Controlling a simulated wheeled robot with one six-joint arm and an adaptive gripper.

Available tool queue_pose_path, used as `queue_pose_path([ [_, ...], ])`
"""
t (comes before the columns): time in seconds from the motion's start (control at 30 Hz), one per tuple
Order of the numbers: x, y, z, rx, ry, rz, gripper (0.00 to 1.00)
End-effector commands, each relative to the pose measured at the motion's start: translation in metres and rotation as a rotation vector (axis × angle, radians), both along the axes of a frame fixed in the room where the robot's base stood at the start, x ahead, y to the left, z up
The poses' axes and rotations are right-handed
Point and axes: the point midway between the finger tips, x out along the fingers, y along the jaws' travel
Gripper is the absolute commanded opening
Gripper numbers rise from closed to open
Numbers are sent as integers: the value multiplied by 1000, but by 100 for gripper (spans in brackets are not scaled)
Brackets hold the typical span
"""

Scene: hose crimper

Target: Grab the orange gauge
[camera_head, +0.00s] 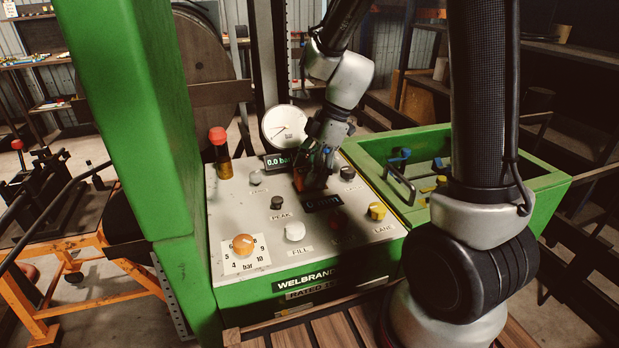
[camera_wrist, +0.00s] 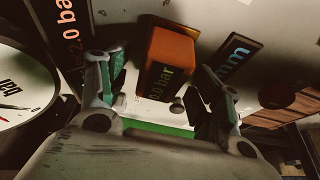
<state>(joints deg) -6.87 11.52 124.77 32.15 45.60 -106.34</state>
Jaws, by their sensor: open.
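The orange gauge (camera_wrist: 170,47) is a small box with a dark "0.0 bar" display on one face. In the wrist view it stands between and beyond the two fingers of my gripper (camera_wrist: 154,68), with a visible gap on each side. In the head view the gauge (camera_head: 298,180) is a small orange patch on the panel, mostly hidden by my gripper (camera_head: 318,162). My gripper is open and points down over the panel. I cannot tell whether the fingertips reach down beside the gauge.
The panel (camera_head: 255,210) carries several knobs, among them an orange knob (camera_head: 243,244), a white knob (camera_head: 295,231) and a yellow knob (camera_head: 377,211). A round dial (camera_head: 284,127) and a red-topped post (camera_head: 219,150) stand behind. A green tray (camera_head: 520,193) lies to the right.

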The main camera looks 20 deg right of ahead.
Motion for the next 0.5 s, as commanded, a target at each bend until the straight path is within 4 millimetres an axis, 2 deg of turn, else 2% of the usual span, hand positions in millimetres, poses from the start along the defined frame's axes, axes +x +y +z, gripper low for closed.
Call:
queue_pose_path([
  [0.27,0,2,-6,0,-1,0,65],
  [0.37,0,2,-6,0,-1,0,51],
  [0.5,0,2,-6,0,-1,0,25],
])
